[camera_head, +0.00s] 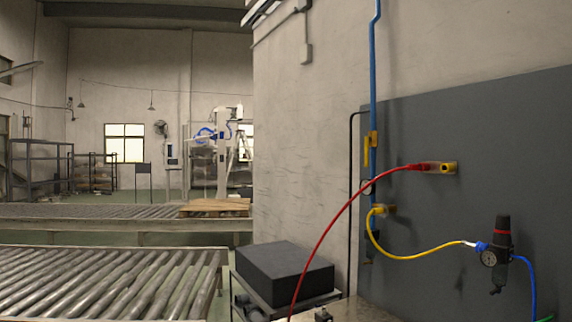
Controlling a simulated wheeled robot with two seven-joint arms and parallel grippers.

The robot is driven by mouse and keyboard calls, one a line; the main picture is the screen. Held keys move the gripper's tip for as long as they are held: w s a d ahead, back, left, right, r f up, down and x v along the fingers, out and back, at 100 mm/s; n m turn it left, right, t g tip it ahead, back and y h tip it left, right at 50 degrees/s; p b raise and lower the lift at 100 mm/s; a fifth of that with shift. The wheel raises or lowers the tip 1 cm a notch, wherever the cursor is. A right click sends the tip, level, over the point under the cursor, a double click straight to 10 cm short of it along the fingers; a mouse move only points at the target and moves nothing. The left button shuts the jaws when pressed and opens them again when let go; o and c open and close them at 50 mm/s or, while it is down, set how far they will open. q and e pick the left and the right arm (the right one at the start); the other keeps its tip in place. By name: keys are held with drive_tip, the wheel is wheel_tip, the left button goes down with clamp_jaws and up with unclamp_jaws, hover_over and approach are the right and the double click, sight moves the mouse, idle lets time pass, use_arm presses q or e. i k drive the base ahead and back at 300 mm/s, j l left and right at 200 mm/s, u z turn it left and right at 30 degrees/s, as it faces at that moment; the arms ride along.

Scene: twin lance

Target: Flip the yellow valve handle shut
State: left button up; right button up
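The yellow valve handle (367,155) is on the blue vertical pipe (373,70) in front of the grey wall panel, right of centre in the head view. It looks like a narrow lever hanging down from the yellow valve body, roughly in line with the pipe. Nothing touches it. Neither of my grippers shows in this view, so I cannot tell their states.
A red hose (338,220) arcs up to a red and yellow fitting (432,168) right of the valve. A yellow hose (420,256) runs below to a black regulator (497,258). A black box (284,272) sits lower left. Roller conveyors (110,282) fill the left.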

sight(367, 138)
drive_tip(key=i+z, duration=0.6)
drive_tip(key=i+j, duration=0.2)
drive_tip(key=j, duration=0.15)
drive_tip(key=i+j, duration=0.2)
drive_tip(key=j, duration=0.15)
drive_tip(key=i+j, duration=0.2)
drive_tip(key=j, duration=0.2)
drive_tip(key=i+j, duration=0.2)
drive_tip(key=j, duration=0.15)
drive_tip(key=i+j+z, duration=0.1)
drive_tip(key=j, duration=0.25)
drive_tip(key=i+j, duration=0.45)
drive_tip(key=j, duration=0.3)
drive_tip(key=i+j, duration=0.2)
drive_tip(key=j, duration=0.15)
